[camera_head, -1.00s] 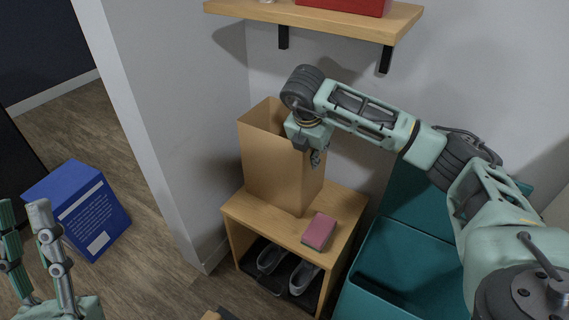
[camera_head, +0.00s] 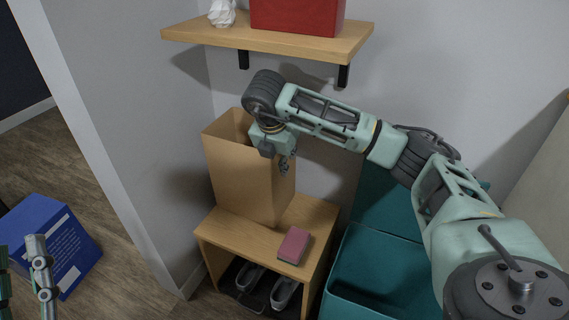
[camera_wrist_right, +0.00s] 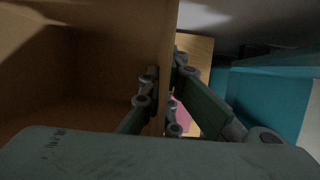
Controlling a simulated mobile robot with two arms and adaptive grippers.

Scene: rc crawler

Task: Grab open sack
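The open sack (camera_head: 238,177) is a tall tan paper bag standing upright on the small wooden shoe bench, its open top facing up. My right gripper (camera_head: 287,166) is at the sack's right upper side in the head view. In the right wrist view, my right gripper (camera_wrist_right: 166,85) has one finger inside the sack (camera_wrist_right: 85,65) and one outside, closed on its side wall. The exact contact at the fingertips is partly hidden. My left gripper (camera_head: 22,262) is at the lower left edge, its fingers apart and empty, away from the sack.
The wooden bench (camera_head: 228,233) holds a pink book (camera_head: 294,245) and has shoes (camera_head: 283,294) below. A teal bin (camera_head: 372,275) stands right. A wall shelf (camera_head: 290,42) with a red box (camera_head: 298,12) hangs above. A blue box (camera_head: 52,240) is on the left floor.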

